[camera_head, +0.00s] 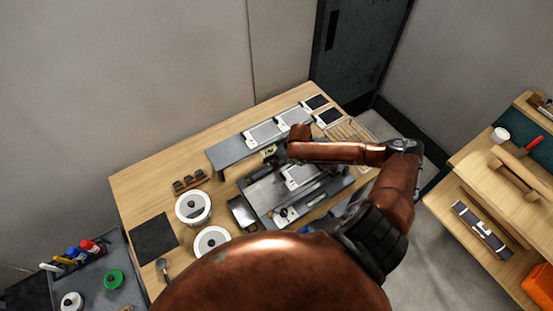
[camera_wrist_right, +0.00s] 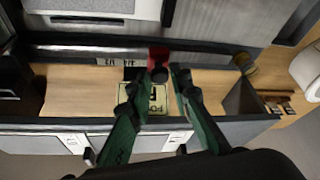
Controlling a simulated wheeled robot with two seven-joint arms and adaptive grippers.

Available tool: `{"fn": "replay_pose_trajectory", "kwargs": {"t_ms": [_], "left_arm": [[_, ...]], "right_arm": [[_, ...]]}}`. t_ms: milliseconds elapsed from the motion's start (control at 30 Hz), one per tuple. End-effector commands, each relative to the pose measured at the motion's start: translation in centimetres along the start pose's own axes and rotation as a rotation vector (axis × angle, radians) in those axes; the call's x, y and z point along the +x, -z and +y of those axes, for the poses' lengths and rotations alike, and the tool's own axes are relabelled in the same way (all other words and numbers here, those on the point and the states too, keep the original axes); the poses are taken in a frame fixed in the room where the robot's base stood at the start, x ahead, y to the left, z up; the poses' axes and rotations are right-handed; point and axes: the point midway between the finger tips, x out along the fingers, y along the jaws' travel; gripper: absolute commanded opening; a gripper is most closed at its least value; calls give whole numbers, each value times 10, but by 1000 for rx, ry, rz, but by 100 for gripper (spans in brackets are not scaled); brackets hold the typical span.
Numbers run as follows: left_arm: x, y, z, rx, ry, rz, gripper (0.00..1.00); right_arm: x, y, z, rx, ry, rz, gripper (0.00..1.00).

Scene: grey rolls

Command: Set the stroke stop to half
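A grey machine with a flat bed (camera_head: 262,192) stands on the wooden table, and my right arm reaches over it in the head view. In the right wrist view a small red knob (camera_wrist_right: 158,57) sits at the machine's edge. A cream label plate (camera_wrist_right: 155,97) with dark letters lies just below it, partly covered by the fingers. My right gripper (camera_wrist_right: 157,82) has its two green fingers apart, with the red knob just beyond and between the tips. Contact cannot be told. The stop's setting cannot be read. My left gripper is not in view.
A long grey rail (camera_head: 228,152) with light panels runs along the table's back. White round rolls (camera_head: 193,208) and a black mat (camera_head: 153,239) lie on the left. A wooden shelf (camera_head: 470,165) stands at the right. Bare tabletop shows at the back left.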

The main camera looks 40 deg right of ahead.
Motion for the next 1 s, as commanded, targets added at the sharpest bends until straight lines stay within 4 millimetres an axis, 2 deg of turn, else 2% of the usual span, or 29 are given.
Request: {"fn": "replay_pose_trajectory", "kwargs": {"t_ms": [233, 700, 767, 1000], "left_arm": [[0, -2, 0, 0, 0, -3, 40], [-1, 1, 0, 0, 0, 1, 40], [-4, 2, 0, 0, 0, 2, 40], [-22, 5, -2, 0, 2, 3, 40]], "right_arm": [[0, 0, 0, 0, 0, 0, 0], [-1, -1, 2, 0, -1, -1, 0], [-2, -2, 7, 0, -2, -2, 0], [-11, -20, 54, 3, -5, -3, 0]]}}
